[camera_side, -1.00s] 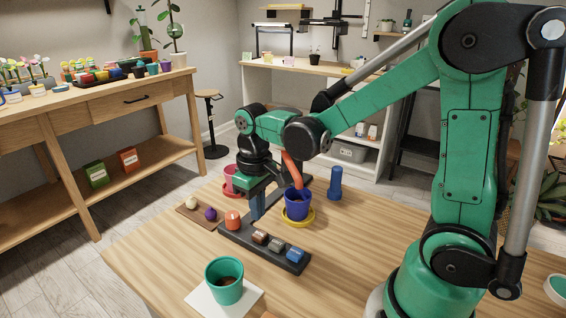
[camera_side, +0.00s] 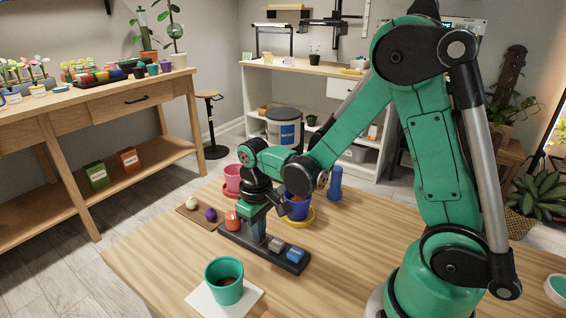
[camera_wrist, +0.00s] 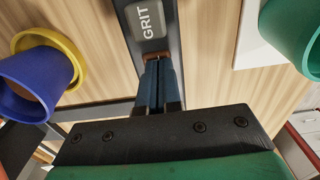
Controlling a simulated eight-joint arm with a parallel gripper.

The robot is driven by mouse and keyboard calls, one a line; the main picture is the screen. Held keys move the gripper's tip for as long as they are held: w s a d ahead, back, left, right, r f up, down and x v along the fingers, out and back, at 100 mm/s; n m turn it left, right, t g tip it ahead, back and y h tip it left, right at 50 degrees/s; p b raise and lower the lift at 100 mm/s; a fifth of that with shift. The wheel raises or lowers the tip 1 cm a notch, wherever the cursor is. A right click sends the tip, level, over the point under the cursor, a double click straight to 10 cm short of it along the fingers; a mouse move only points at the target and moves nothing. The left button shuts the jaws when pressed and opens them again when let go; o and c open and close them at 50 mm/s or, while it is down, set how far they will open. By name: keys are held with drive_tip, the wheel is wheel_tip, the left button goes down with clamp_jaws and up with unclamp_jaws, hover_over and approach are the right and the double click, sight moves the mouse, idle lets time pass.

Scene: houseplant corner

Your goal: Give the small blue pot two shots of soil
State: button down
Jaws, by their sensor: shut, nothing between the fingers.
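The small blue pot (camera_side: 297,209) stands on a yellow saucer (camera_side: 306,222), partly behind my arm; in the wrist view, the pot (camera_wrist: 38,78) is at the left. How much soil it holds I cannot tell. A dark button panel (camera_side: 290,265) carries an orange button (camera_side: 233,220), a grey button (camera_side: 276,244) and a blue button (camera_side: 295,255). My gripper (camera_side: 259,239) is shut and empty, pointing down at the brown button (camera_wrist: 157,56), beside the grey one marked GRIT (camera_wrist: 150,22). Its tips are on or just above it; contact is unclear.
A teal pot (camera_side: 223,279) with dark contents stands on a white mat (camera_side: 250,295) in front. A pink pot (camera_side: 233,178), a board (camera_side: 189,212) with a white and a purple knob, and a blue cylinder (camera_side: 335,184) stand nearby.

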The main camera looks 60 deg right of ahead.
drive_tip(key=shift+f, duration=0.35)
wheel_tip(320, 180, up, 14)
drive_tip(key=shift+r, duration=0.2)
idle(0.5)
idle(0.4)
drive_tip(key=s+t, duration=0.1)
drive_tip(key=t, duration=0.1)
drive_tip(key=s+a+f+t, duration=0.1)
drive_tip(key=t, duration=0.1)
drive_tip(key=s+a+f+t, duration=0.1)
drive_tip(key=t, duration=0.2)
drive_tip(key=shift+s+a, duration=0.15)
drive_tip(key=shift+s, duration=0.25)
